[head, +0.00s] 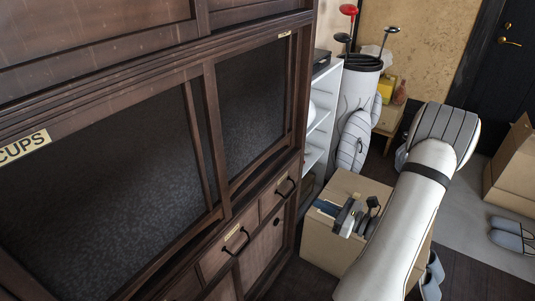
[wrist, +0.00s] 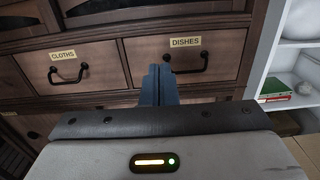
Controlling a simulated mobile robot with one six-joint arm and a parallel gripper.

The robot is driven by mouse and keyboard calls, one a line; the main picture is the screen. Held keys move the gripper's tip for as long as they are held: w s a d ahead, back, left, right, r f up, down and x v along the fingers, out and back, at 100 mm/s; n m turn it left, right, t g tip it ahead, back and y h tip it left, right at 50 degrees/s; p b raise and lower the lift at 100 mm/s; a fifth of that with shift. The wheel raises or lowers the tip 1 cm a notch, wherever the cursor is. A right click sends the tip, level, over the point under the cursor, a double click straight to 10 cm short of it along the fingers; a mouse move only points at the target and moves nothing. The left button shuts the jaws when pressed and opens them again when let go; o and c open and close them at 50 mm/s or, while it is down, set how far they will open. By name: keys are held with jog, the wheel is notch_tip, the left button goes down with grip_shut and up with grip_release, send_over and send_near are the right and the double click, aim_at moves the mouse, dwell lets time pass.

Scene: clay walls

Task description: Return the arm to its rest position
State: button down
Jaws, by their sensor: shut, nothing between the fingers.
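My gripper (head: 322,206) shows in the head view with its blue fingers toward the dark wooden cabinet, in front of a cardboard box. In the wrist view my gripper (wrist: 160,72) has its two fingers together, with nothing between them. Beyond them are the cabinet drawers, labelled CLOTHS (wrist: 68,68) and DISHES (wrist: 190,66), both shut. The fingers appear apart from the drawer fronts. My white arm slants down across the right of the head view, partly hiding the box.
The cabinet (head: 210,165) fills the left, with dark panels and a CUPS label. A cardboard box (head: 322,245) stands behind my gripper. A white shelf (head: 318,125), a golf bag (head: 357,110) and slippers (head: 512,235) stand further off. Dark floor shows at lower right.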

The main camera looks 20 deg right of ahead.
jog(key=s+a+r+n+g+p, duration=0.3)
jog(key=a+r+n+g+p, duration=0.2)
jog(key=a+r+n+g, duration=0.35)
jog(key=s+a+r+n+g+p, duration=0.5)
jog(key=a+r+n, duration=0.3)
jog(key=a+r, duration=0.3)
jog(key=s+a+r+n+h+p, duration=0.1)
jog(key=s+r+n+h+p, duration=0.1)
jog(key=r+n+h+p, duration=0.2)
jog(key=s+a+r+n+t+h+p, duration=0.1)
jog(key=s+r+n+h+p, duration=0.1)
jog(key=r+n+h+p, duration=0.3)
notch_tip(320, 180, up, 6)
jog(key=n+h, duration=0.1)
jog(key=n, duration=0.2)
jog(key=shift+s+n, duration=0.35)
jog(key=shift+s, duration=0.05)
